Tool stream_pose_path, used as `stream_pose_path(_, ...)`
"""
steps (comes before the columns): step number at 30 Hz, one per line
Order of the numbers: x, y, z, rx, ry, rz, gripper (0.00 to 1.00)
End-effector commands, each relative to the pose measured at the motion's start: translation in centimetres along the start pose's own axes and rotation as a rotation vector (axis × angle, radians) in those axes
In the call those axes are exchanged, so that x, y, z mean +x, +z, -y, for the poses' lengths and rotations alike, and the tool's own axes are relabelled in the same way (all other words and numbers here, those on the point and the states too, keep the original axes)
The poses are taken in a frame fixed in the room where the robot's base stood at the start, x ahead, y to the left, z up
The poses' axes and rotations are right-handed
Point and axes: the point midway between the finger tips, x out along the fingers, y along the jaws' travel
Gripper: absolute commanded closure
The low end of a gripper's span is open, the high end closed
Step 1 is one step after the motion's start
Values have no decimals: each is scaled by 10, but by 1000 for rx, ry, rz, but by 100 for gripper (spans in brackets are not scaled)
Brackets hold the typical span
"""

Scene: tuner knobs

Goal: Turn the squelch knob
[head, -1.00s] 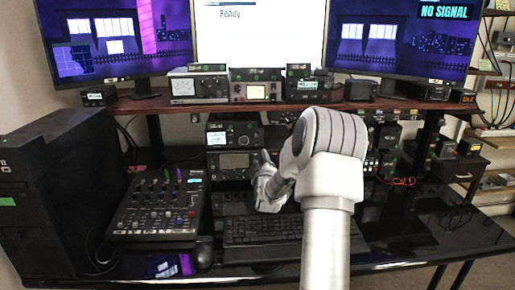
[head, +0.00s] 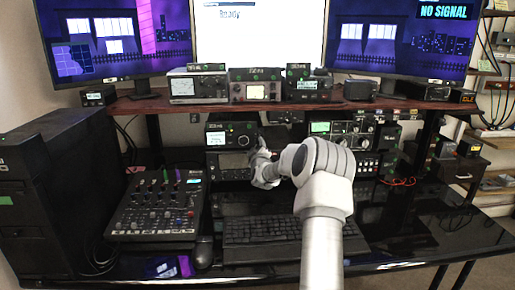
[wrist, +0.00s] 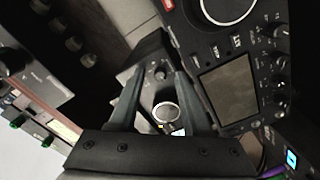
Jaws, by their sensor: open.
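No squelch label is readable, so I cannot tell which knob is the squelch knob. In the wrist view my gripper (wrist: 158,74) is open, its two dark fingers spread on either side of a small dark unit. That unit has a round silver-rimmed knob (wrist: 166,112) and a smaller knob (wrist: 160,73), both seen between the fingers; I cannot tell whether anything touches. In the head view my gripper (head: 260,158) is at the right side of the stacked radios, partly hidden by my wrist. The upper small radio (head: 217,138) has a lit screen.
A larger radio with a grey screen (wrist: 229,90) and several small knobs lies close to the right finger. A keyboard (head: 262,229), a mixer (head: 157,209) and a mouse (head: 203,252) are on the black desk. The wooden shelf (head: 150,103) overhangs the radios.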

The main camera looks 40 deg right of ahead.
Motion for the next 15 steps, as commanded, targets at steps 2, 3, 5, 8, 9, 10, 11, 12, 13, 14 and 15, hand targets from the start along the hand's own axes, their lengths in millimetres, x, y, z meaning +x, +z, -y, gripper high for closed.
stream_pose_path(2,0,0,0,0,0,0,52)
stream_pose_path(3,0,0,0,0,0,0,52)
stream_pose_path(5,0,0,0,0,0,0,52)
stream_pose_path(8,0,0,0,0,0,0,59)
stream_pose_path(9,0,0,0,0,0,0,66)
stream_pose_path(10,0,0,0,0,0,0,71)
stream_pose_path(11,0,0,0,0,0,0,77)
stream_pose_path(12,0,0,0,0,0,0,84)
stream_pose_path(13,0,0,0,0,0,0,89)
stream_pose_path(14,0,0,0,0,0,0,95)
stream_pose_path(15,0,0,0,0,0,0,100)
